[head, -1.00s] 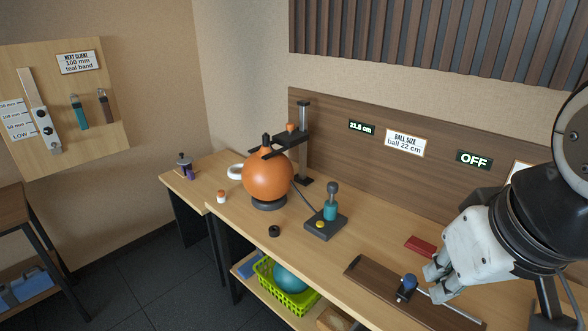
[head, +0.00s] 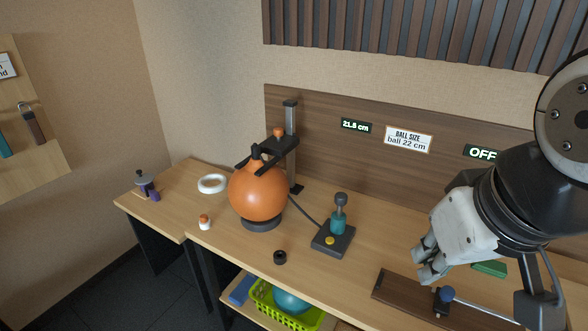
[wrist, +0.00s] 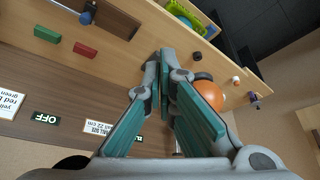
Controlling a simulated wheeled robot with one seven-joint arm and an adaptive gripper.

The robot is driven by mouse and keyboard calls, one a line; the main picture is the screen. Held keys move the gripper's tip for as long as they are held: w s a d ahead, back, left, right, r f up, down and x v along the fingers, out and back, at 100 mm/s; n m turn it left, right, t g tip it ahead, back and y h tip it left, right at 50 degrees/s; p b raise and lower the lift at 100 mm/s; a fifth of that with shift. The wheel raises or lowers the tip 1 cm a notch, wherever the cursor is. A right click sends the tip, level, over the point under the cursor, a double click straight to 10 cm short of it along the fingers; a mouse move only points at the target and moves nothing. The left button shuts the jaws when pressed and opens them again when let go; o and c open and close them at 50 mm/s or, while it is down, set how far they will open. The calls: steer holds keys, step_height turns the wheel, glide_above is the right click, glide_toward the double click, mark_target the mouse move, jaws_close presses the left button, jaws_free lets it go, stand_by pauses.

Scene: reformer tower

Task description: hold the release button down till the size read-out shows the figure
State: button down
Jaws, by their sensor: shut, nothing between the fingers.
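The orange ball (head: 257,194) sits on a dark ring stand under the black arm of the size gauge (head: 290,150). The size read-out (head: 356,126) shows 21.8 cm, and the card (head: 408,139) beside it says ball 22 cm. The pump (head: 338,222) has a teal body, a grey knob and a dark base with a yellow button (head: 330,240), apparently the release button. My gripper (head: 428,264) is shut and empty, right of the pump and apart from it. Its teal-padded fingers (wrist: 167,60) also show in the wrist view, where the yellow button cannot be made out.
A brown rail with a blue-knobbed lever (head: 445,295) lies at the front right. A green block (head: 490,268) is behind my gripper. A black ring (head: 280,257), white-orange bottle (head: 204,222) and white ring (head: 212,183) stand on the bench. An OFF sign (head: 482,152) is on the back panel.

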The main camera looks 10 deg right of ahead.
steer(key=shift+w, duration=0.1)
steer(key=w+d+f+n+t+h, duration=0.1)
steer(key=w+d+f+n, duration=0.2)
steer(key=w, duration=1.1)
steer(key=w+d+f+n+t+h, duration=0.15)
steer(key=w+d+n, duration=0.25)
steer(key=w, duration=1)
steer(key=w+a+f+n+y, duration=0.2)
steer(key=w+f+n, duration=0.1)
steer(key=f, duration=0.4)
steer(key=w+a+f+n+y, duration=0.3)
steer(key=w+f, duration=0.2)
steer(key=f, duration=0.2)
steer(key=w+a+f+n+y+p, duration=0.1)
steer(key=w+a+f+n+y, duration=0.2)
steer(key=f, duration=0.5)
steer(key=shift+w, duration=0.8)
steer(key=shift+f, duration=0.1)
